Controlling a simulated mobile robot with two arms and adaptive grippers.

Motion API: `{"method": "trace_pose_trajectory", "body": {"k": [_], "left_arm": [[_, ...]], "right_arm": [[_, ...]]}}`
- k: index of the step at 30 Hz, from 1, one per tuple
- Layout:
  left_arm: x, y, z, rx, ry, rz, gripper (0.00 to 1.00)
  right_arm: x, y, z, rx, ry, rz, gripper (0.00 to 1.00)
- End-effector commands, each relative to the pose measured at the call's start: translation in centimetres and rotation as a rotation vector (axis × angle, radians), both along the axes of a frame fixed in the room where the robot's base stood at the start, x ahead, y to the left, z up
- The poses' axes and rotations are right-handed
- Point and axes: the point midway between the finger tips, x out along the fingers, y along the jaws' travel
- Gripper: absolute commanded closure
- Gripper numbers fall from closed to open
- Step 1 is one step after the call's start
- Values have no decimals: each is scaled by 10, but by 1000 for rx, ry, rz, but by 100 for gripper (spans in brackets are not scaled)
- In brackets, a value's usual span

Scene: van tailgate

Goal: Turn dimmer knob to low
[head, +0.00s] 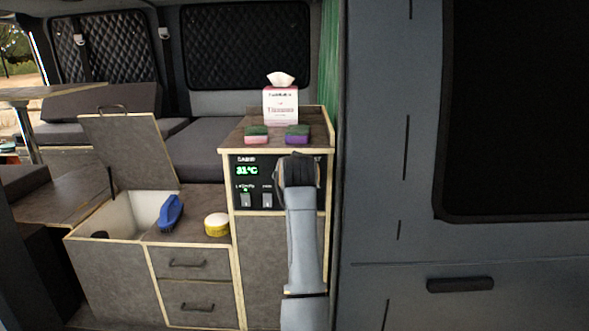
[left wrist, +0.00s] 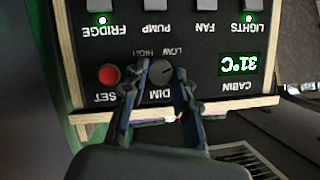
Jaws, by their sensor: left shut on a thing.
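The dimmer knob (left wrist: 160,72) is a small dark round knob on the black control panel, labelled DIM, with LOW and HIGH printed beside it. The wrist view shows the panel upside down. My left gripper (left wrist: 163,78) has one finger on each side of the knob and is shut on it. A light mark shows on the knob's face, but its exact setting is hard to read. In the head view my left gripper (head: 298,172) covers the right part of the control panel (head: 254,197), hiding the knob. My right gripper is not in view.
A red button (left wrist: 109,74) sits close beside one finger. Switches for fridge, pump, fan and lights line the panel; the cabin display (left wrist: 240,64) reads 31°C. Two sponges (head: 256,134) and a tissue box (head: 281,105) stand on the cabinet top. An open bin (head: 130,213) is at left.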

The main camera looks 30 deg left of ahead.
Motion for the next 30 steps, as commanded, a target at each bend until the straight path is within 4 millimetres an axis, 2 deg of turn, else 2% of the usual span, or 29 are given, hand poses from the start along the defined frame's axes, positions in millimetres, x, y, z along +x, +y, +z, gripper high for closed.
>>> {"method": "trace_pose_trajectory", "body": {"k": [1, 23, 24, 27, 30], "left_arm": [[1, -1, 9, 3, -20, -2, 100], [0, 0, 9, -5, -26, -1, 100], [0, 0, 9, -5, -26, -1, 69], [0, 0, 8, -7, -23, -1, 49], [0, 0, 6, -8, -20, 0, 48]], "right_arm": [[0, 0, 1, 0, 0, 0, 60], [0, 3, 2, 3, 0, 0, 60], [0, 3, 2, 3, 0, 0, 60], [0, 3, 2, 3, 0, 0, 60], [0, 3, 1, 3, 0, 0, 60]]}}
